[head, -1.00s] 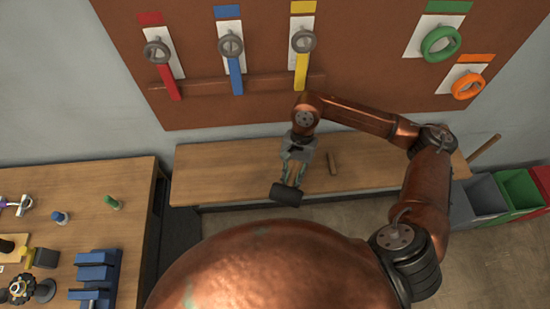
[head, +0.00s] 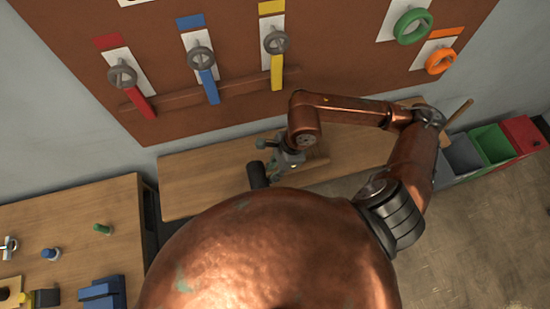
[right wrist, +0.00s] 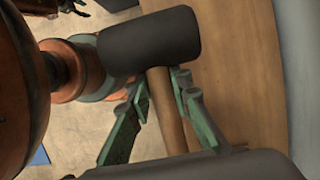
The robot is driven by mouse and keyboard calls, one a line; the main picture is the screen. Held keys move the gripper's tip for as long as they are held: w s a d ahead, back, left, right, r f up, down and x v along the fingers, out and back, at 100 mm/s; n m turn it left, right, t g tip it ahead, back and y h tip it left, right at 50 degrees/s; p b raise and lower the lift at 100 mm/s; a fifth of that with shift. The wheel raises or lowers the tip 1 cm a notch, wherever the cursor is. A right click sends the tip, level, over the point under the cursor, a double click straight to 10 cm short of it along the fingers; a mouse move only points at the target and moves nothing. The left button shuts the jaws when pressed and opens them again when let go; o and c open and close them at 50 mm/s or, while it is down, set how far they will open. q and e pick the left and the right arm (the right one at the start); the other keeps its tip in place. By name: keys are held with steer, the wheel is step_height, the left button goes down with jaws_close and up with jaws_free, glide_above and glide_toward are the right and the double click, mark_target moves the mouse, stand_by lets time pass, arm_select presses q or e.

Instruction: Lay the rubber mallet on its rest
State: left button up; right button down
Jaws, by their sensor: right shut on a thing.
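The rubber mallet has a thick black head (head: 257,174) and a wooden handle (right wrist: 168,112). My right gripper (head: 276,160) is shut on the handle, just below the head. In the right wrist view its green fingers (right wrist: 155,108) lie on both sides of the handle. In the head view the mallet appears over the wooden bench near its front edge; I cannot tell its height. I cannot clearly pick out the mallet's rest. A dark fingered part (right wrist: 72,5) at the top left of the right wrist view appears to be my left gripper; its opening is unclear.
The bench (head: 200,178) has clear wood left of the mallet. A small wooden piece (head: 316,162) lies behind my right gripper. A brown tool board (head: 330,55) hangs above. Coloured bins (head: 490,145) stand right; a cluttered table (head: 85,205) stands left.

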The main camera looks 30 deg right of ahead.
steer(key=w+d+f+p, duration=0.1)
steer(key=w+d+f, duration=0.2)
steer(key=f, duration=0.1)
steer(key=w+d+f+p, duration=0.1)
steer(key=w+d+f, duration=0.2)
steer(key=w+d, duration=0.1)
steer(key=shift+w+f, duration=0.3)
steer(key=shift+f, duration=0.05)
steer(key=shift+w+f, duration=0.1)
steer(key=shift+f, duration=0.1)
step_height(320, 180, down, 3)
steer(key=shift+d+f+p, duration=0.1)
steer(key=shift+d+p, duration=0.05)
steer(key=shift+p, duration=0.6)
steer(key=shift+f, duration=0.15)
steer(key=c, duration=1.8)
jaws_free()
steer(key=shift+o, duration=0.2)
